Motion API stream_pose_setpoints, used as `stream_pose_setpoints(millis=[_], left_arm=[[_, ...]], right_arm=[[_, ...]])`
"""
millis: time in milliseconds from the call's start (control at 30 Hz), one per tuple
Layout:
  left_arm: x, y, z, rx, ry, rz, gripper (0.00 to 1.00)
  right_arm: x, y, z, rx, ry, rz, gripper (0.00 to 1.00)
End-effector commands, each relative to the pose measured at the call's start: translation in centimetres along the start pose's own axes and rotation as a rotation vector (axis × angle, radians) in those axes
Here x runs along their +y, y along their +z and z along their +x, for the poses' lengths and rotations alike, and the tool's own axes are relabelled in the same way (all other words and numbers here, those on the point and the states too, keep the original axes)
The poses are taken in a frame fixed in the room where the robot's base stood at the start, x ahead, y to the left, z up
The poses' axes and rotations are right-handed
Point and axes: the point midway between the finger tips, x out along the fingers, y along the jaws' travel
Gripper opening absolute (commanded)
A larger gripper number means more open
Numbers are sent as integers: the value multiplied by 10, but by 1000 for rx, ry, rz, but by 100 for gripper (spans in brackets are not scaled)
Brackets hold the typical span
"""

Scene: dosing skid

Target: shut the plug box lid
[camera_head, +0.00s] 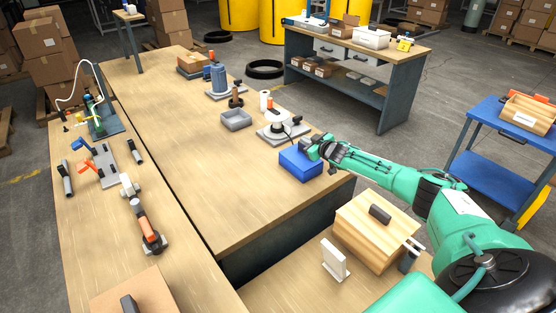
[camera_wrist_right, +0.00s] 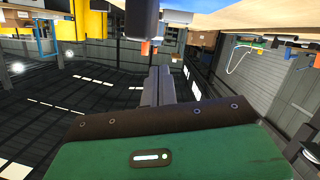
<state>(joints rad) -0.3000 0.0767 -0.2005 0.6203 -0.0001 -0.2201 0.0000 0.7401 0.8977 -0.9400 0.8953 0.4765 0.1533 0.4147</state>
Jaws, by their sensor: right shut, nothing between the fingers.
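The blue plug box (camera_head: 298,166) sits at the right edge of the middle table, toward its near right corner. Its upper right side is partly covered by my right gripper (camera_head: 308,147), and I cannot tell how far its lid is open. The right gripper is at the top of the box; whether it touches is not clear. In the right wrist view the two fingers (camera_wrist_right: 158,86) are pressed together with nothing between them. The box is not recognisable in that view. My left gripper is in neither view.
A white-and-grey device on a plate (camera_head: 283,131) stands just behind the box, with a grey tray (camera_head: 236,120) farther left. A wooden box with a black handle (camera_head: 365,232) and a white upright plate (camera_head: 334,262) are nearer. The middle table's left part is clear.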

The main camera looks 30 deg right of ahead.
Motion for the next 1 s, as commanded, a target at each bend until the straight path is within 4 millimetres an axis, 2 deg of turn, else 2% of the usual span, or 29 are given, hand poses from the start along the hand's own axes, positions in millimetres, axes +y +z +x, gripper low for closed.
stream_pose_setpoints(millis=[267, 567, 633, 1000], left_arm=[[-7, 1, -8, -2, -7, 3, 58], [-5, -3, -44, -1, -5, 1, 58], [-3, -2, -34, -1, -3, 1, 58], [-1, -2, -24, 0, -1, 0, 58]], right_arm=[[1, -8, -1, 1, 0, -1, 0], [5, -49, -8, 1, 0, -1, 0], [2, -38, -16, -3, -1, -1, 0], [6, -39, -59, -2, -1, -4, 0]])
